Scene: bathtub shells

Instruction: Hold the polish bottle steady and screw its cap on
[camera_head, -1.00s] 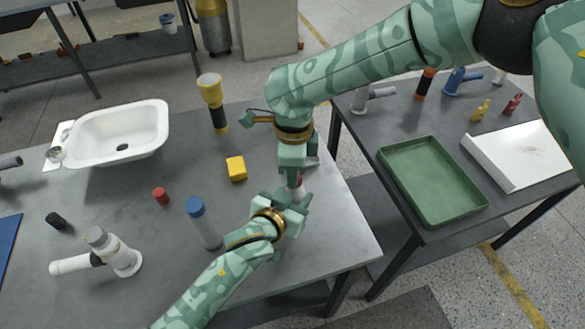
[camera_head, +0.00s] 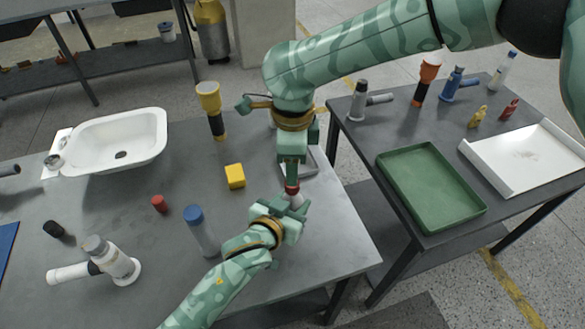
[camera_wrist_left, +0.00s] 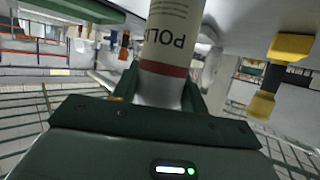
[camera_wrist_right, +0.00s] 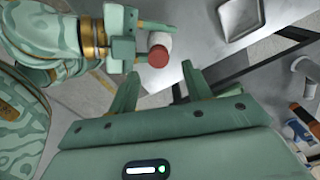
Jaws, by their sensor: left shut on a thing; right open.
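The polish bottle (camera_head: 295,199) is white with a red band and printed letters in the left wrist view (camera_wrist_left: 172,30). My left gripper (camera_head: 292,206) is shut around it and holds it above the table's right part. A red cap (camera_wrist_right: 158,56) shows on the bottle's top end in the right wrist view; whether it is fully tightened cannot be told. My right gripper (camera_wrist_right: 160,69) is open, its fingers spread on either side of the cap. In the head view the right gripper (camera_head: 291,180) is just above the cap, partly hiding it.
A blue-capped bottle (camera_head: 201,233), red cylinder (camera_head: 159,203), yellow block (camera_head: 235,176) and yellow-headed torch (camera_head: 212,110) stand left of my grippers. A grey dish (camera_head: 325,167) lies behind them. The right table bears a green tray (camera_head: 385,164) and white tray (camera_head: 481,168).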

